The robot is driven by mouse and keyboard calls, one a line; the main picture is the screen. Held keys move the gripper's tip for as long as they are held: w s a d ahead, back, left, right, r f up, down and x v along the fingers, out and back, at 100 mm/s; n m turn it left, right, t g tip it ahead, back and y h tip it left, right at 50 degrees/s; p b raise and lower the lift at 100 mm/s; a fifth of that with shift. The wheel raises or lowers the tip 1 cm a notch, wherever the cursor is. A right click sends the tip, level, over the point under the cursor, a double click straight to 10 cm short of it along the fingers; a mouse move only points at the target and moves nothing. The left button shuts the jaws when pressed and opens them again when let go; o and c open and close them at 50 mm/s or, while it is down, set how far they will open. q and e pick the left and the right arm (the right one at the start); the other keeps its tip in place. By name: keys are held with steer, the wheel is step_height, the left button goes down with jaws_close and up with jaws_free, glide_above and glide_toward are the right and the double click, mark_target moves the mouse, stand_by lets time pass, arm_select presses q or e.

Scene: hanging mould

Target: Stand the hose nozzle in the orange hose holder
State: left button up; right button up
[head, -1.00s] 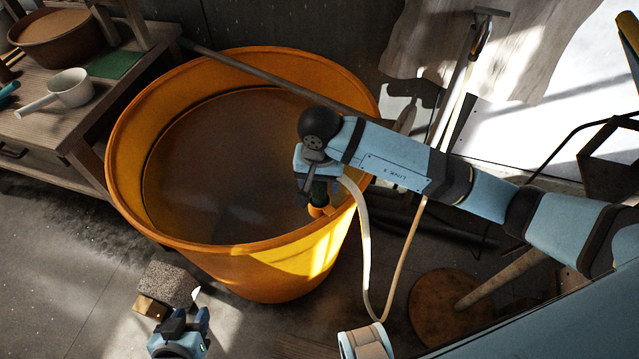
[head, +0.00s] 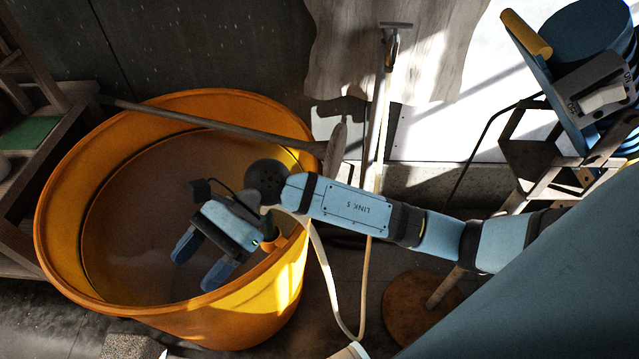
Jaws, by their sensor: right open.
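The orange hose holder (head: 275,243) sits on the right side of the big orange tub's rim. The hose nozzle (head: 268,227), dark green, stands roughly upright in the holder, its upper part partly hidden by my right wrist. A cream hose (head: 324,265) leads from the nozzle's top over the rim and down outside the tub. My right gripper (head: 199,262) is open and empty, over the tub's inside, to the left of the nozzle and apart from it. My left gripper is out of view.
The orange tub (head: 62,215) fills the left half. A long pole (head: 215,124) lies across its back rim. A wooden bench stands at the far left. A round brown disc (head: 405,312) with a wooden handle is at lower right; a blue item on a stand is at upper right.

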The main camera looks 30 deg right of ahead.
steer(key=w+d+r+m+t+y, duration=0.1)
steer(key=w+d+m+t+y, duration=0.15)
steer(key=m+t, duration=0.75)
steer(key=w+d+r+m+t+y, duration=0.15)
steer(key=m+t+y, duration=0.3)
steer(key=m, duration=0.95)
steer(key=w+d+f+m+t+h, duration=0.1)
steer(key=d+f+m+t+h, duration=0.4)
steer(key=m, duration=0.4)
steer(key=d+f+m+t+h, duration=0.35)
steer(key=m+h, duration=0.25)
steer(key=m, duration=0.3)
steer(key=s+d+f+m+g+h, duration=0.3)
steer(key=s+f+m+g, duration=0.1)
steer(key=f+m, duration=0.3)
steer(key=s+d+f+m+g+h, duration=0.3)
steer(key=s+f+m, duration=0.4)
steer(key=f, duration=0.3)
steer(key=shift+d+f+g+h, duration=0.2)
steer(key=shift+g+h, duration=0.1)
steer(key=shift+g, duration=0.1)
